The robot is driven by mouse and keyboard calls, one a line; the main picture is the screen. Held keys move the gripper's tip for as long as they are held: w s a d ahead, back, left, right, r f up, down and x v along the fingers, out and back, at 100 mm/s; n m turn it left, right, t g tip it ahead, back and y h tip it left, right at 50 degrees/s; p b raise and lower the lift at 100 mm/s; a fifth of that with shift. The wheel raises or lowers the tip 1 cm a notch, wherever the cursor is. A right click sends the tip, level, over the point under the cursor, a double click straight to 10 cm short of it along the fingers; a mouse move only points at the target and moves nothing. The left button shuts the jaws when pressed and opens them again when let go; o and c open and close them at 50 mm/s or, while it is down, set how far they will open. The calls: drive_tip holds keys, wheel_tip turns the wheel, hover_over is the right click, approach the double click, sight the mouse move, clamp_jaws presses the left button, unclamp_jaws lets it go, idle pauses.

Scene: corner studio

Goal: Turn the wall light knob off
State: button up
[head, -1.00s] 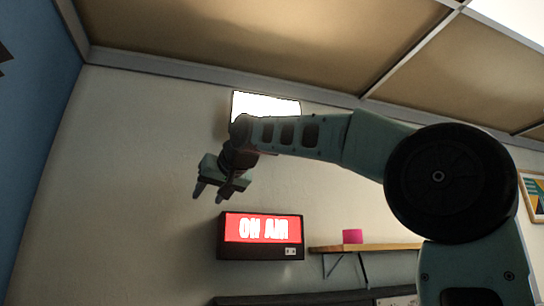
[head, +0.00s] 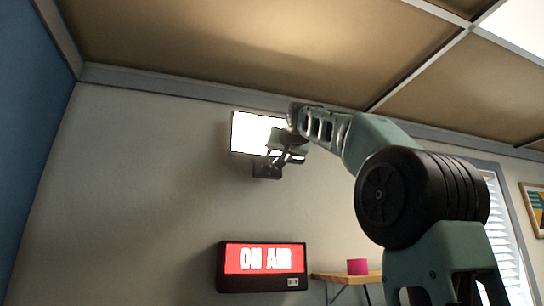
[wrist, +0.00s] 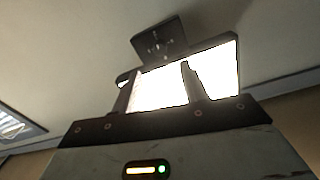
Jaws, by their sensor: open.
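The wall light is a bright white lit panel (head: 248,132) high on the wall, with a dark mount (head: 266,170) below it. In the wrist view the lit panel (wrist: 158,88) shows behind and between my fingers, with the dark square mount plate (wrist: 160,38) beyond it. I cannot make out a separate knob. My gripper (head: 281,160) overlaps the light's lower right corner in the head view. In the wrist view my gripper (wrist: 161,66) has its two fingers apart with nothing held between them. I cannot tell whether it touches the light.
A red lit ON AIR sign (head: 262,260) in a dark box is low on the wall, with a small pale plate at its lower right. A wooden shelf (head: 335,278) holds a pink object (head: 357,267). The ceiling is close above the light. The wall to the left is bare.

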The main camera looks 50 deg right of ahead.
sight(271, 165)
drive_tip(key=p+x, duration=0.4)
drive_tip(key=x, duration=0.3)
drive_tip(key=shift+w+d+r, duration=0.1)
drive_tip(key=shift+w+r, duration=0.05)
drive_tip(key=shift+w+d, duration=0.3)
drive_tip(key=shift+w, duration=0.15)
clamp_jaws()
